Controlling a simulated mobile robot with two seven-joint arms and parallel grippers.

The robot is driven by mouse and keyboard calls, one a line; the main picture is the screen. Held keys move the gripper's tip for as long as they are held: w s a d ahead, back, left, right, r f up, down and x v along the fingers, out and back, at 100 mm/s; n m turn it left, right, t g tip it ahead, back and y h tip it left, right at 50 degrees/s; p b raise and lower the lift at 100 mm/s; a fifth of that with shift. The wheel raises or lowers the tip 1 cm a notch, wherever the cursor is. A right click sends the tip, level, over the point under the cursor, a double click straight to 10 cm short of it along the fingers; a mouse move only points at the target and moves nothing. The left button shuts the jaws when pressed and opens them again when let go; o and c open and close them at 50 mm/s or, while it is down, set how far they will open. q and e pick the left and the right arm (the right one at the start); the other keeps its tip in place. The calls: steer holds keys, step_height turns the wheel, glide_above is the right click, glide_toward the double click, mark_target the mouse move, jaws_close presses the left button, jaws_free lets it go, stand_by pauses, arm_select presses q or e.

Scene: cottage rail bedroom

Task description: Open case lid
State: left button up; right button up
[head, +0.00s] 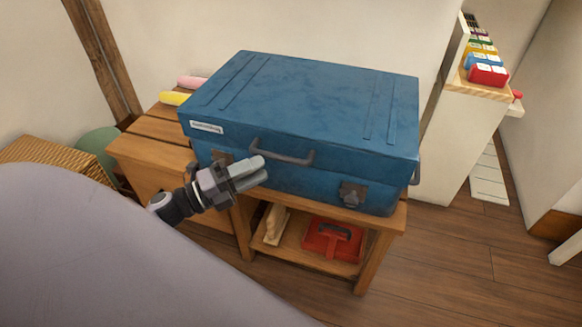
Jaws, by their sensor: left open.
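The blue case (310,180) sits on a wooden bench, and its lid (300,90) lies shut on top. A grey carrying handle (283,152) is on the front side. A dark latch (351,195) shows at the front right; another dark fitting at the front left is partly hidden by my gripper. My left gripper (254,172) is in front of the case, close to the left end of the handle. It is open with nothing seen in it; I cannot tell whether it touches the case. My right gripper is out of view.
The wooden bench (150,128) has a lower shelf with a red dustpan (334,240) and a wooden brush (275,225). A wicker basket (45,153) is at left. The floor (450,260) at right is clear.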

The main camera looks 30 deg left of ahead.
mark_target(282, 156)
arm_select(q)
steer(key=shift+x, duration=3.5)
steer(key=shift+s, duration=0.1)
jaws_close()
